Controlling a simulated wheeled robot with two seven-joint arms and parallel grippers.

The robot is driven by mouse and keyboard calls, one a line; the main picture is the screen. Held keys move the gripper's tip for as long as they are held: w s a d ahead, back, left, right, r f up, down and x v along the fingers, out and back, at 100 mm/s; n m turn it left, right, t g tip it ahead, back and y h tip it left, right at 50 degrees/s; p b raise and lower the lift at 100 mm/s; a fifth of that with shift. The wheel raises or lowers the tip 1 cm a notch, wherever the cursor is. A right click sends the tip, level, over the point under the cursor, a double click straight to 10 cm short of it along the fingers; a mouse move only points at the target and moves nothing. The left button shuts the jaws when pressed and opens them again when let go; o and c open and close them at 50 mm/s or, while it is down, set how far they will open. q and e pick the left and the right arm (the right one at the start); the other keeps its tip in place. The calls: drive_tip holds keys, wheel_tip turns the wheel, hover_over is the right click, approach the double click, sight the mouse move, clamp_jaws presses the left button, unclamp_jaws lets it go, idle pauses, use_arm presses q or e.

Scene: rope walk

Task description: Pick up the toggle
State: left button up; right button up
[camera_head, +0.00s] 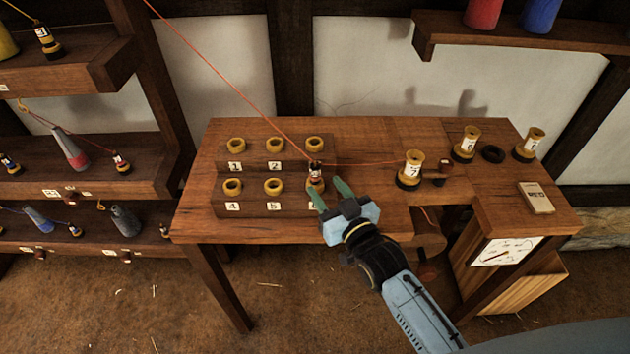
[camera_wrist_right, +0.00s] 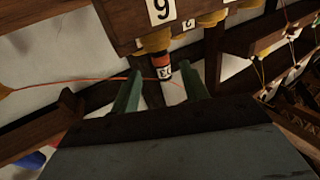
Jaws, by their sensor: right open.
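The toggle (camera_head: 315,172), a small dark and red peg with a white label, stands in a yellow ring socket at the front right of the stepped block. It also shows in the right wrist view (camera_wrist_right: 163,70), where the picture is upside down. An orange cord runs at its top. My right gripper (camera_head: 331,191) is open, its two green fingers pointing at the toggle. In the right wrist view the toggle lies in line with the gap between the fingertips (camera_wrist_right: 161,76); I cannot tell whether it is between them. My left gripper is not in view.
The stepped block (camera_head: 255,157) carries several numbered yellow rings. Spool 7 (camera_head: 412,170) stands to the right, with an orange cord (camera_head: 365,163) stretched toward it. More spools, a dark ring (camera_head: 492,154) and a pale box (camera_head: 536,198) are farther right. Shelves (camera_head: 95,180) line the left.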

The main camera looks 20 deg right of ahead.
sight(318, 176)
drive_tip(key=w, duration=0.2)
drive_tip(key=w+a, duration=0.1)
drive_tip(key=w, duration=0.2)
drive_tip(key=shift+w+a+r, duration=0.15)
drive_tip(key=shift+w+r, duration=0.15)
drive_tip(key=shift+w, duration=0.05)
clamp_jaws()
